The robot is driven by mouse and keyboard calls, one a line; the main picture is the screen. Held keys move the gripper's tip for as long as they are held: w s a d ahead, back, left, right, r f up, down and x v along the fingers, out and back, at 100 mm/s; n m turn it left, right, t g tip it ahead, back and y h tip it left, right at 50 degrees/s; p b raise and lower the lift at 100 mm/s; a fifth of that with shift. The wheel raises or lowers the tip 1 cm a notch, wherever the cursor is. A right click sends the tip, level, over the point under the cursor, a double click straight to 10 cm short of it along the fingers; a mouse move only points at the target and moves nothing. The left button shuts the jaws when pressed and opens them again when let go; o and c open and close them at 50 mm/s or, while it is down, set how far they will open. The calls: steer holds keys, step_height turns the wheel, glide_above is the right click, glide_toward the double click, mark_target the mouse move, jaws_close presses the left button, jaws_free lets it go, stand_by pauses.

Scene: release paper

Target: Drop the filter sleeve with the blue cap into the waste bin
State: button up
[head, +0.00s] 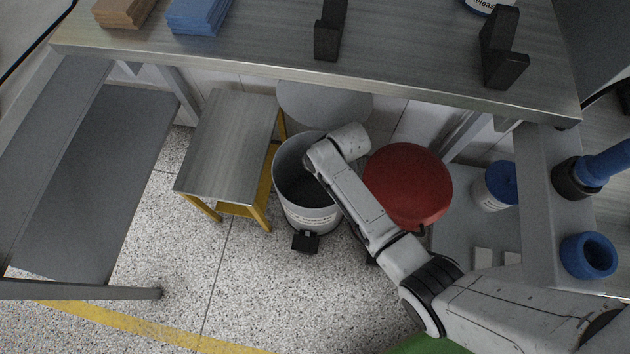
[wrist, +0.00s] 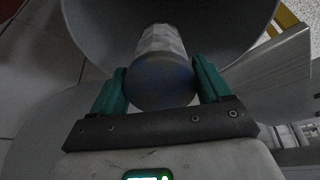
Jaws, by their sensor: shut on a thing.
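My gripper (wrist: 160,80) is shut on the filter sleeve (wrist: 160,42), with its green fingers on either side near the cap. The sleeve is pale, and its dark blue cap (wrist: 160,88) faces the wrist camera. The waste bin (head: 311,219) is a round, light grey pedal bin under the bench, with its grey lid (head: 325,103) raised behind it. In the head view my arm reaches over the bin's right side and hides the fingers and sleeve. In the wrist view the bin's wall (wrist: 95,30) surrounds the sleeve's far end; depth cannot be told.
A small steel table (head: 228,145) with yellow legs stands left of the bin. The bench edge (head: 300,84) runs above. A blue-lidded tub (head: 495,187) is farther right. Floor in front is clear.

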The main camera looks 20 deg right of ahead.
steer(key=shift+f+b, duration=1.05)
steer(key=shift+f, duration=0.45)
steer(key=o, duration=1.8)
steer(key=shift+s, duration=0.1)
steer(key=shift+o, duration=0.2)
steer(key=a+p+v, duration=0.1)
steer(key=p+v, duration=0.2)
steer(key=v, duration=0.7)
steer(key=shift+s+d+r+p, duration=0.2)
steer(key=shift+d+r+p, duration=0.15)
steer(key=shift+d, duration=0.15)
steer(key=shift+r, duration=0.1)
